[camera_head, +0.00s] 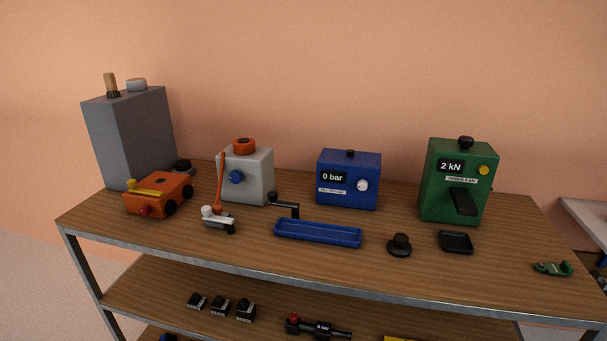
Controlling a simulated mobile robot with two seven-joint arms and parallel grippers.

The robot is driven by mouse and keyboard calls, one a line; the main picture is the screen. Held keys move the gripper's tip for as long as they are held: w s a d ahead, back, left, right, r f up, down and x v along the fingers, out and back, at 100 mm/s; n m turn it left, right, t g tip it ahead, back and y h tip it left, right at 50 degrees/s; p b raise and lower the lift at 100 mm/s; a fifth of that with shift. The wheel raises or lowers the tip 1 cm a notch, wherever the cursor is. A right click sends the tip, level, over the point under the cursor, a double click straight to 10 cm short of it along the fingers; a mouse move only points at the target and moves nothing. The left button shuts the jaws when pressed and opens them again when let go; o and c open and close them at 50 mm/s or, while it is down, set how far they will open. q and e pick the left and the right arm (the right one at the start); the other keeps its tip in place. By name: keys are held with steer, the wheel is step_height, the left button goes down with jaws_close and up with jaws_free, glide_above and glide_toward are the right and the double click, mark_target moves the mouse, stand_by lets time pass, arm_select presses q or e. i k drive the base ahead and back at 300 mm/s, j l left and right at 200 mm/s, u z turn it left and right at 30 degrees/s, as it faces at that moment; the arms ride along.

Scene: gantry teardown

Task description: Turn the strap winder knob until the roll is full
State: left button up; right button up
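No label in view names a strap winder, and I cannot tell for sure which device it is. A black crank handle (284,205) is between this box and a blue tray (318,233). No strap or roll can be clearly made out. Neither of my grippers is in view.
On the bench (180,234) are an orange wheeled unit (158,195), a tall grey tank (131,138), a blue box (348,180) reading 0 bar, a green box (458,182) reading 2 kN, and a small black tray (456,242).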

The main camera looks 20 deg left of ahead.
mark_target(236, 177)
steer(key=j+z, duration=0.9)
steer(key=z, duration=0.15)
steer(key=j+z, duration=0.15)
steer(key=j, duration=0.2)
steer(key=k+j+z, duration=0.15)
steer(key=j, duration=0.2)
steer(key=k+j+z, duration=0.1)
steer(key=j, duration=0.25)
